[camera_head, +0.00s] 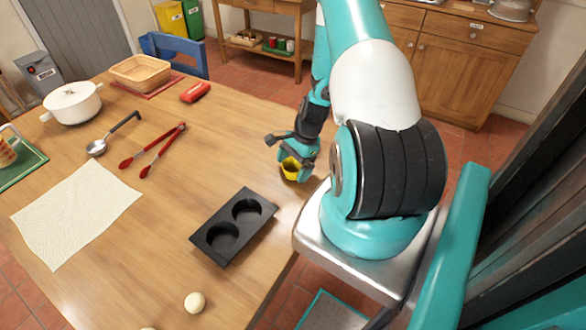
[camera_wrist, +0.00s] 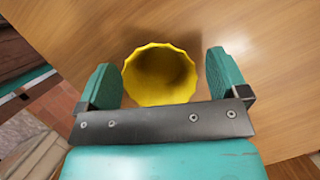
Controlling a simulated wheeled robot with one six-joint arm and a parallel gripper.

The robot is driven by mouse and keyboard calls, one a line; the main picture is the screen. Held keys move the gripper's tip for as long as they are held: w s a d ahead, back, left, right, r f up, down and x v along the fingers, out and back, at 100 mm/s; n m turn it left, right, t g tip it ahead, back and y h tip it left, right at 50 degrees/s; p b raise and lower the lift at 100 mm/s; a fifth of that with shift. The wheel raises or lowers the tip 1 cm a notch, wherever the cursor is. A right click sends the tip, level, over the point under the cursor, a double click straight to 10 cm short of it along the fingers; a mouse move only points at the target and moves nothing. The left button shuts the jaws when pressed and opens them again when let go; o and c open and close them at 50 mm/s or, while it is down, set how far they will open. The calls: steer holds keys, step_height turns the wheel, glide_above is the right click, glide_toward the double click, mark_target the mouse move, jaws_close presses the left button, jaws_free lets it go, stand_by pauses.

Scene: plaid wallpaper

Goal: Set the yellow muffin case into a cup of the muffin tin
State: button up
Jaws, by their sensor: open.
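The yellow muffin case (camera_wrist: 160,75) stands on the table, its fluted rim facing the wrist camera. In the head view the case (camera_head: 291,167) is partly hidden by my gripper near the table's right edge. My gripper (camera_wrist: 162,80) is open, with one teal finger on each side of the case and a narrow gap at both sides. In the head view my gripper (camera_head: 288,158) is low over the table at the case. The black muffin tin (camera_head: 215,259) has two empty round cups and lies nearer the front edge, below and left of my gripper.
Red tongs (camera_head: 152,150), a ladle (camera_head: 97,147), a white pot (camera_head: 73,103), a basket (camera_head: 140,72) and a red object (camera_head: 195,92) lie farther left and back. A cream cloth (camera_head: 75,214) and a small pale ball (camera_head: 194,302) flank the tin. Bare tabletop lies between case and tin.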

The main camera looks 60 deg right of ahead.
steer(key=c, duration=0.9)
